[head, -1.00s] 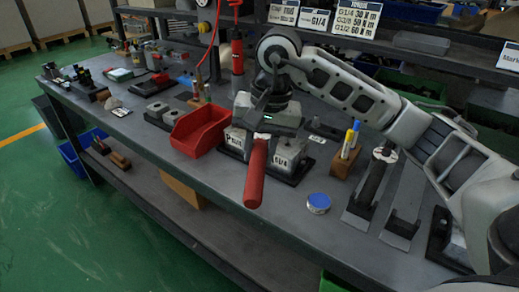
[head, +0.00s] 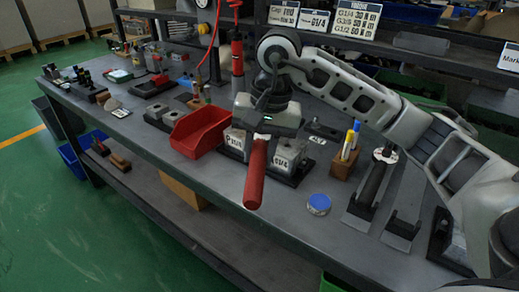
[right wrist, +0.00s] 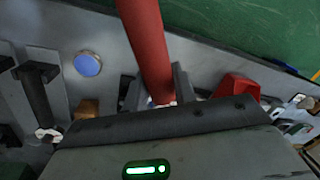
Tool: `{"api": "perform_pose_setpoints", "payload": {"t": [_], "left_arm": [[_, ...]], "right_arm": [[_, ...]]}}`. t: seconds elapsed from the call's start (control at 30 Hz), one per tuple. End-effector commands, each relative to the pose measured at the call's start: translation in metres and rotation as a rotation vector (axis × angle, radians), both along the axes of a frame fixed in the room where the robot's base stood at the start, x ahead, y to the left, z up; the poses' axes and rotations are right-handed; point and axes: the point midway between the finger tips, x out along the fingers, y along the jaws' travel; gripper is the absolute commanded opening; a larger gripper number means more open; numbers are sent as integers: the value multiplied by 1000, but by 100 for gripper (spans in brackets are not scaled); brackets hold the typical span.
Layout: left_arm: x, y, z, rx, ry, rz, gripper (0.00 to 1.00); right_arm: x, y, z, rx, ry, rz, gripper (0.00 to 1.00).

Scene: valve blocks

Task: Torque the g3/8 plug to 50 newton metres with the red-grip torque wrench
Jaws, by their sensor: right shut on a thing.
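My right gripper (head: 266,128) is shut on the torque wrench and holds it above the labelled valve blocks. The wrench's red grip (head: 255,178) points toward the bench's front edge. The grip also shows in the right wrist view (right wrist: 148,45), running up from the gripper. Two grey valve blocks stand beneath: a left one (head: 234,140) with a label starting with P, and a right one (head: 285,160) with a label ending in 1/4. The gripper covers the block tops. I cannot make out the g3/8 plug or whether the wrench touches it. My left gripper is not in view.
A red bin (head: 200,132) stands left of the blocks. A blue round tin (head: 319,203) and a wooden holder with markers (head: 345,162) are to the right. A torque sign (head: 355,17) hangs behind. The bench front (head: 280,215) is mostly clear.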

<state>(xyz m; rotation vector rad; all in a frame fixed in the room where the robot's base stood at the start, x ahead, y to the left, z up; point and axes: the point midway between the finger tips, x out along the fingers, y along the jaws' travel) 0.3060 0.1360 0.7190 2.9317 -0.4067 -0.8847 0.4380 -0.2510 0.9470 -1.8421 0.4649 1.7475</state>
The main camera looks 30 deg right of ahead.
Motion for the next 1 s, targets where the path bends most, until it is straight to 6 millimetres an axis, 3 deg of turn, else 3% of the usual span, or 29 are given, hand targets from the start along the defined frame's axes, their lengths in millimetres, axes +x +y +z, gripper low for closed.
{"api": "perform_pose_setpoints", "payload": {"t": [1.0], "left_arm": [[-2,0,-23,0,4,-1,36]], "right_arm": [[0,0,-23,1,-5,0,0]]}}
